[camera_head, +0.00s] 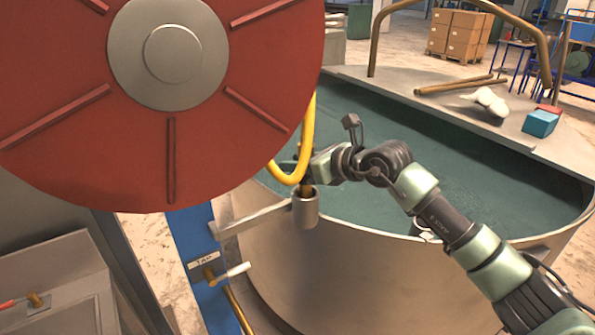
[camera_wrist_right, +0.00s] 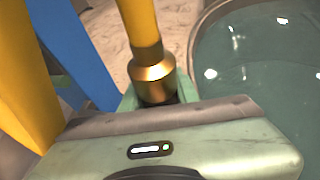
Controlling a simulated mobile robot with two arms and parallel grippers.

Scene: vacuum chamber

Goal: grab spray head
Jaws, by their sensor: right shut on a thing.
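The spray head shows in the right wrist view as a brass fitting (camera_wrist_right: 154,78) on the end of a yellow hose (camera_wrist_right: 138,18). In the head view the yellow hose (camera_head: 309,135) loops down beside the large red disc. A brown-gold part of the spray head (camera_head: 307,190) shows just above the grey cup-shaped holder (camera_head: 305,212); its lower end is hidden there. My right gripper (camera_head: 308,165) is at the spray head, just above the holder, and is shut on it. The wrist body hides most of the grip in the wrist view. My left gripper is not in view.
The large red disc (camera_head: 70,140) fills the upper left, close to my right gripper. A round metal tank (camera_head: 360,285) with green-blue liquid (camera_head: 450,165) lies under my right arm. A tap handle (camera_head: 230,273) sits below the holder's bracket (camera_head: 255,218).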

